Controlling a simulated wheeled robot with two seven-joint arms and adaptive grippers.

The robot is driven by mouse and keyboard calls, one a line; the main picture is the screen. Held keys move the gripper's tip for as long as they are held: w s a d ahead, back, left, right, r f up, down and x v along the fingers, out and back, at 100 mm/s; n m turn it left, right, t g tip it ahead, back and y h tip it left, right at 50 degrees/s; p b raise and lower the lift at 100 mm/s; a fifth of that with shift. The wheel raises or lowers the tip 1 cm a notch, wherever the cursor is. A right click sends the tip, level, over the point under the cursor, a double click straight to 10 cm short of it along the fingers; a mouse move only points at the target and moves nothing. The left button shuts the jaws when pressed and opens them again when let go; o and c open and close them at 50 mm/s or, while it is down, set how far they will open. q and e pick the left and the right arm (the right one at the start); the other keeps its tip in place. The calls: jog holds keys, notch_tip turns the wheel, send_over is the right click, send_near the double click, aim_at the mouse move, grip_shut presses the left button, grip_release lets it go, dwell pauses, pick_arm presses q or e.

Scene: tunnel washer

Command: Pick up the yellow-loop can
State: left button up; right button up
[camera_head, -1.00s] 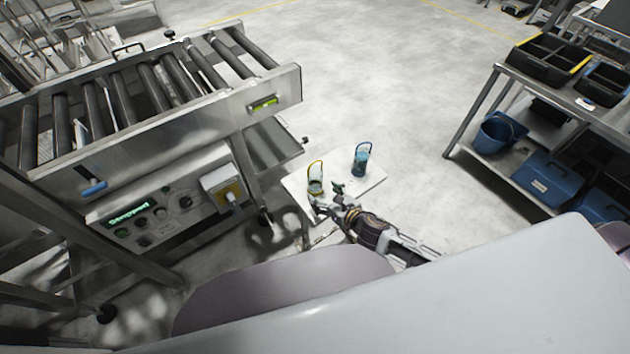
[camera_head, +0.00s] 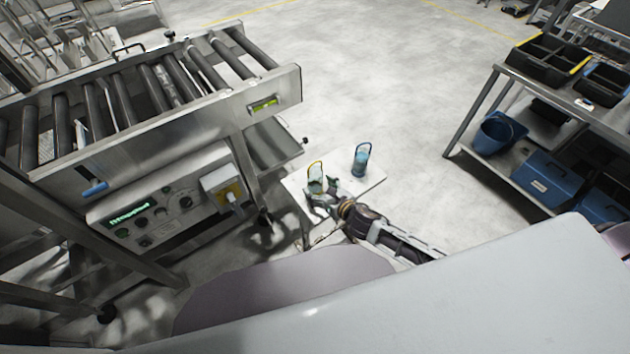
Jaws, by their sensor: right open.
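The yellow-loop can (camera_head: 315,185) stands upright near the left side of a small white table (camera_head: 365,190), its yellow loop rising above it. A second can with a blue loop (camera_head: 360,163) stands behind it to the right. My right gripper (camera_head: 320,196) is open at the near side of the yellow-loop can, its fingers partly overlapping the can's lower part. I cannot tell whether the fingers touch it. My left gripper is not in view.
A roller conveyor (camera_head: 150,90) with a control panel (camera_head: 150,218) stands left of the table. A metal shelf (camera_head: 520,75) with black trays, a blue bucket (camera_head: 498,133) and blue boxes (camera_head: 548,178) is at the right. The floor between is clear.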

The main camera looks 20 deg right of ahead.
aim_at(317, 169)
jog(key=shift+x, duration=0.85)
jog(key=shift+f, duration=0.1)
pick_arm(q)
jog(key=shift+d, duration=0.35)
pick_arm(e)
jog(key=c, duration=1.1)
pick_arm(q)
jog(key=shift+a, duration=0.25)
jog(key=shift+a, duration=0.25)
pick_arm(e)
jog(key=shift+r, duration=0.9)
notch_tip(317, 169, up, 7)
jog(key=shift+f+p, duration=0.1)
jog(key=shift+p, duration=0.7)
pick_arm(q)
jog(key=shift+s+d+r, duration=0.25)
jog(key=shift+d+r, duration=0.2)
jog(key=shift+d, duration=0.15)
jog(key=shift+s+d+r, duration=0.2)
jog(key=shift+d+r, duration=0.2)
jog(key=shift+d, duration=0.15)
pick_arm(e)
jog(key=shift+r, duration=0.75)
